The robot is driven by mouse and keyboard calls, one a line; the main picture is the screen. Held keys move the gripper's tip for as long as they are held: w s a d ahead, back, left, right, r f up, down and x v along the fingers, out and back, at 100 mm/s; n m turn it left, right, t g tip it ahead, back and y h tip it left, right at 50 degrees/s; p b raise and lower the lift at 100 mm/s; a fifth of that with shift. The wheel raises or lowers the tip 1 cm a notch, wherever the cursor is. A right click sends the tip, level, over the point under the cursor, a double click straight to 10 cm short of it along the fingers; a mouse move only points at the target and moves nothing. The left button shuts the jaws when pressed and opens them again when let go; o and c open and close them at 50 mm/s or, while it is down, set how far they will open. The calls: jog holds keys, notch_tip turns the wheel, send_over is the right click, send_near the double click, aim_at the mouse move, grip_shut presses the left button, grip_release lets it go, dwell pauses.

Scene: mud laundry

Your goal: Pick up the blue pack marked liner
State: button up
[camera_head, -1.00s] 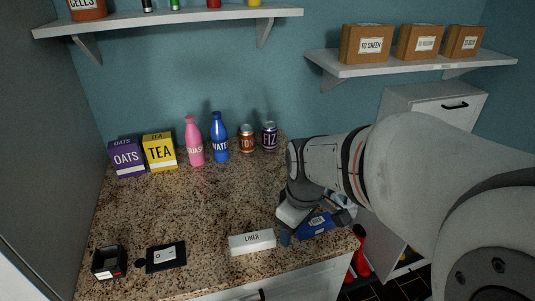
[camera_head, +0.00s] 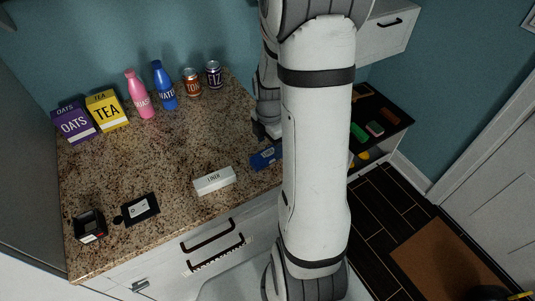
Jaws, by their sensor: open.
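The blue pack (camera_head: 263,157) lies on the speckled counter near its right end. Its right part is hidden behind my arm, and its marking is too small to read. A white box (camera_head: 214,181) with dark lettering lies to its left, apart from it. My gripper (camera_head: 262,132) is open and shows just beyond the blue pack in the picture, partly hidden by my arm. I see nothing held in it. Whether it touches the pack cannot be told.
Along the back of the counter (camera_head: 180,150) stand an oats box (camera_head: 75,124), tea box (camera_head: 108,112), pink bottle (camera_head: 140,95), blue bottle (camera_head: 164,87) and two cans. A black holder (camera_head: 89,225) and dark card (camera_head: 140,209) lie front left. The counter's middle is clear.

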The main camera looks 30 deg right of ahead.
aim_at(268, 152)
jog(key=shift+w+a+f+p, duration=0.1)
jog(key=shift+f+p, duration=0.5)
jog(key=shift+f, duration=1.75)
jog(key=shift+c, duration=0.6)
jog(key=c, duration=0.9)
